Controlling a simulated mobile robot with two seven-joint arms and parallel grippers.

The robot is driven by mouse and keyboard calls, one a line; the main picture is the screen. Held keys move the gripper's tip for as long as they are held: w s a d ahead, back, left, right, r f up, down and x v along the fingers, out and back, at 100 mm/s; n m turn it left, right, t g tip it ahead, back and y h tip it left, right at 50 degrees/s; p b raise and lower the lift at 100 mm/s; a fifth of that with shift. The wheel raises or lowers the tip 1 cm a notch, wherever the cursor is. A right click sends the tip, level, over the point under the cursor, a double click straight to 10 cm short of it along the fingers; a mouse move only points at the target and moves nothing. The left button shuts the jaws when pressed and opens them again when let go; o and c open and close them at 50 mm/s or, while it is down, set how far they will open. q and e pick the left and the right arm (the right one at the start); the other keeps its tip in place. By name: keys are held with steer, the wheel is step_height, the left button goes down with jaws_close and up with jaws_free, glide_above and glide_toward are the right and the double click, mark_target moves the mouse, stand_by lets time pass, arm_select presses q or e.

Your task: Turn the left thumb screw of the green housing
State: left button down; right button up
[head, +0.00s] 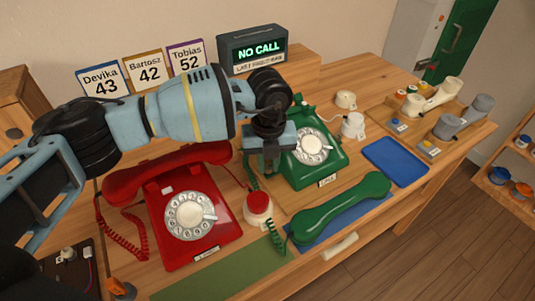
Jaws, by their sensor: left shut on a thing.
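The green housing (318,170) is a dial phone body with a pale dial, standing near the middle of the table in the head view. My left gripper (265,168) points down at its left edge and is shut. The left thumb screw is hidden behind the gripper fingers, which are closed at the spot on the left side of the housing. The green handset (340,207) lies off the housing on a blue mat (308,236) in front. My right gripper is not in view.
A red dial phone (178,205) stands left, under my left arm. A red-topped button (258,208) sits between the phones. A blue tray (395,161) lies at right. A "NO CALL" display (255,50) and name cards (143,70) stand behind. The green mat (225,277) is bare.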

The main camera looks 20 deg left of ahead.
arm_select(q)
steer(key=shift+r+n+p, duration=0.45)
steer(key=shift+n+p, duration=0.4)
steer(key=shift+n, duration=0.15)
steer(key=n+p, duration=0.3)
steer(key=shift+w+r+n+p, duration=0.1)
steer(key=shift+n+p, duration=0.3)
steer(key=n+p, duration=0.6)
steer(key=n, duration=0.3)
steer(key=shift+w+p, duration=0.1)
steer(key=shift+p, duration=0.3)
steer(key=shift+n+p, duration=0.3)
steer(key=shift+n, duration=0.5)
steer(key=shift+f+n+p, duration=0.3)
steer(key=shift+n+p, duration=0.1)
steer(key=shift+n, duration=1)
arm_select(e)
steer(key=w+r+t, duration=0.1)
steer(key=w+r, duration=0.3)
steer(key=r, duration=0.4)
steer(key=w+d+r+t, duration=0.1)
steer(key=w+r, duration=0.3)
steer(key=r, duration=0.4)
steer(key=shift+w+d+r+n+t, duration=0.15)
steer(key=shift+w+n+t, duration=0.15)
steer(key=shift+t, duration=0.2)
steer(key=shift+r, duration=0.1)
